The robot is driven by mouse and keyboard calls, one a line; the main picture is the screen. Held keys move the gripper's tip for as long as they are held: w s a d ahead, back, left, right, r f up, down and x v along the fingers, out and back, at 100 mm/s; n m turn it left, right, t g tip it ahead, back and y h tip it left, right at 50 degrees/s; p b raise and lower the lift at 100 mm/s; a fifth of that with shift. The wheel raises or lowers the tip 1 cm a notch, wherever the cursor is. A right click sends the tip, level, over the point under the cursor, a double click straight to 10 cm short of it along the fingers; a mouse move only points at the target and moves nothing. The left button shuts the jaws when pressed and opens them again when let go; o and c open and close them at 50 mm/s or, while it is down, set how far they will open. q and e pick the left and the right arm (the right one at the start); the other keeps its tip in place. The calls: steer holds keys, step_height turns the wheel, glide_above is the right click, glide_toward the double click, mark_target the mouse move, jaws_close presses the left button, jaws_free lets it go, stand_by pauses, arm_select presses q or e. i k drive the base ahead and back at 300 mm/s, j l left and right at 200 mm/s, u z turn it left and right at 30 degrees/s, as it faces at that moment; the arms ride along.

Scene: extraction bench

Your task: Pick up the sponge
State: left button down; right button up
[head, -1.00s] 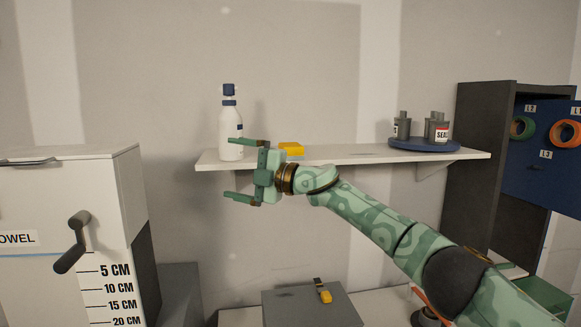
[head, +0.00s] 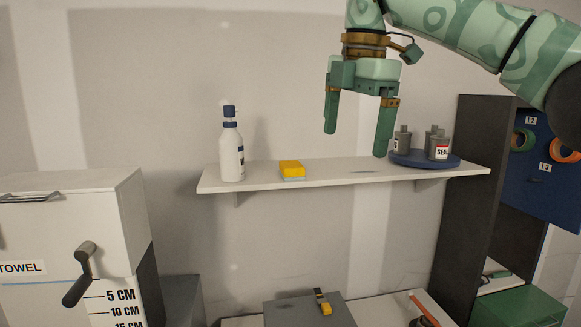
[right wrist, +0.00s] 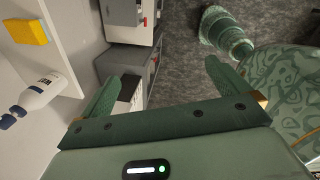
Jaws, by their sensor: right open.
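The sponge (head: 292,170), yellow on top with a pale blue-grey underside, lies on the white wall shelf (head: 330,172), just right of a white bottle. It also shows at the upper left of the right wrist view (right wrist: 27,31). My right gripper (head: 355,142) is open and empty, its fingers pointing down. In the head view it appears up and to the right of the sponge, clear of it, near the round blue tray. My left gripper is not in view.
The white bottle with blue cap (head: 230,150) stands left of the sponge. The blue tray (head: 424,161) with several grey containers is at the shelf's right. A dark cabinet (head: 460,190) stands right; a towel dispenser (head: 70,230) stands left. Shelf between sponge and tray is clear.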

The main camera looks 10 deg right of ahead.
mark_target(289, 171)
steer(key=i, duration=1.4)
